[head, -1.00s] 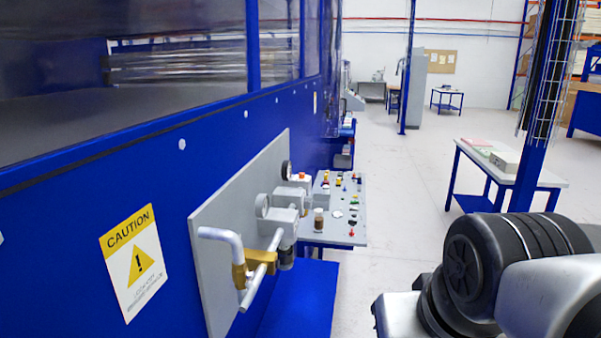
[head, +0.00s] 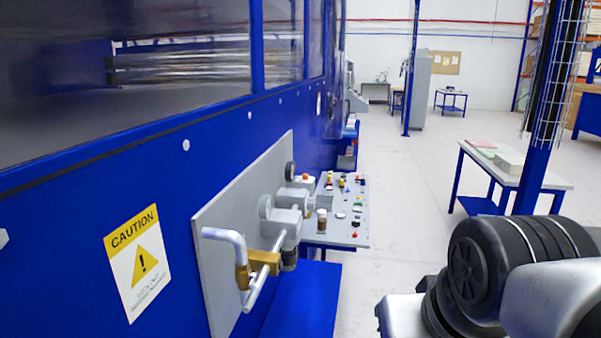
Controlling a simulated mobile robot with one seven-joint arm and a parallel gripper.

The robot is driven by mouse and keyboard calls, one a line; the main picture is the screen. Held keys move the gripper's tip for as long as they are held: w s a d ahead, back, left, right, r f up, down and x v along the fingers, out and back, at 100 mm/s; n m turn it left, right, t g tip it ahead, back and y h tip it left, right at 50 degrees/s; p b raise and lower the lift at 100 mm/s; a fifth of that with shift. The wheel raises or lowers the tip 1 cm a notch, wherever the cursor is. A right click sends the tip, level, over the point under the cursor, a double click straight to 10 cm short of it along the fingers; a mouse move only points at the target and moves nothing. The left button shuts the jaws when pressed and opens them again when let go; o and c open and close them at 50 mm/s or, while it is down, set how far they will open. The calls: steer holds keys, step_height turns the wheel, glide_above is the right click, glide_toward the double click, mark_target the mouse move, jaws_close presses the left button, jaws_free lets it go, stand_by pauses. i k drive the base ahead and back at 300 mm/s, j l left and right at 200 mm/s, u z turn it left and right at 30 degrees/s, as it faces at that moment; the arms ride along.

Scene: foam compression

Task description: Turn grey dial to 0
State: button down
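A grey control panel (head: 345,232) with several small coloured knobs and buttons stands beside the blue machine, right of the picture's centre. Which of its small parts is the grey dial is too small to tell. My gripper is not in view; only a dark and silver part of my arm shows at the lower right.
The large blue machine (head: 90,195) fills the left side, with a caution sign on it. A bent pipe with a brass valve (head: 258,262) juts from the plate. A table (head: 510,170) stands at the right by a blue post (head: 535,165). The floor between is clear.

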mark_target(311, 204)
steer(key=l+u, duration=0.3)
steer(key=l, duration=0.25)
steer(key=k+l+u, duration=0.15)
steer(key=l+u, duration=0.2)
steer(key=l, duration=0.2)
steer(key=i+l+z, duration=0.25)
steer(key=i+l, duration=1)
